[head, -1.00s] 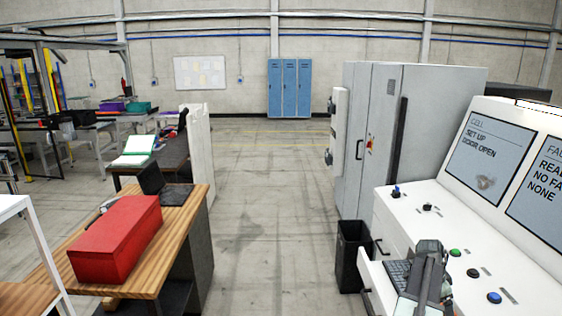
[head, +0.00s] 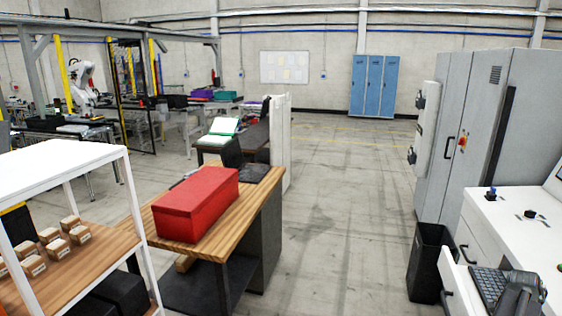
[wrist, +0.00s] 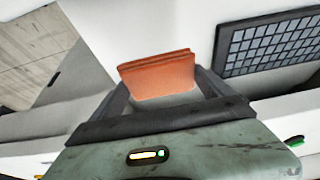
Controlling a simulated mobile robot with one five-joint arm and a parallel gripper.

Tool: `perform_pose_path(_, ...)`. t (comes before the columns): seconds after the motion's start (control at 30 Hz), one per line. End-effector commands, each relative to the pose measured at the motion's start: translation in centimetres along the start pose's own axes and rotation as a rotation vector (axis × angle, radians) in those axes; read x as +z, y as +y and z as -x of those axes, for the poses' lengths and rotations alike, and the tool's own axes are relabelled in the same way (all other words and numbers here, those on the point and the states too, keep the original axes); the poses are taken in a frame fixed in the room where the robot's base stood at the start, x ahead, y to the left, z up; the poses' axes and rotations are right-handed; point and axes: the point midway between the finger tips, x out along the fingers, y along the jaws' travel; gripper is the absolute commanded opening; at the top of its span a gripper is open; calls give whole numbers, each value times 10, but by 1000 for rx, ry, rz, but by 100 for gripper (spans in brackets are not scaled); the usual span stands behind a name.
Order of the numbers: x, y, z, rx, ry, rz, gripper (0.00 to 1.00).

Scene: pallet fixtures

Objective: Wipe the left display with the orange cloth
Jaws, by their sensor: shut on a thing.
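My gripper (wrist: 160,92) is shut on the folded orange cloth (wrist: 158,72), which sticks out between the two dark fingers in the wrist view. In the head view my dark gripper and arm end show at the lower right, in front of the white console (head: 500,220). The cloth cannot be made out in the head view. The left display is outside both current views; only a sliver of the console's raised part shows at the right edge.
A keyboard (wrist: 270,45) lies close to my gripper, on the console's pulled-out drawer. A black bin (head: 430,262) stands left of the console. A wooden desk with a red box (head: 197,203) and a white shelf (head: 60,165) stand left. The central floor is clear.

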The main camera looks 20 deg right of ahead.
Motion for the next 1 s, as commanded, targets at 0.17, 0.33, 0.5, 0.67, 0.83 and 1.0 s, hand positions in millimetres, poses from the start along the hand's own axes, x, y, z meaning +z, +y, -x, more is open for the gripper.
perform_pose_path(0.17, -20, 0, 48, 0, 0, 0, 58)
perform_pose_path(0.33, -32, 0, 77, 0, 0, 0, 58)
perform_pose_path(0.5, -40, 0, 97, 0, 0, 0, 58)
perform_pose_path(0.67, -48, 0, 116, 0, 0, 1, 58)
perform_pose_path(0.83, -39, 0, 96, 0, 0, 1, 58)
perform_pose_path(1.0, -29, 0, 72, 0, 0, 1, 58)
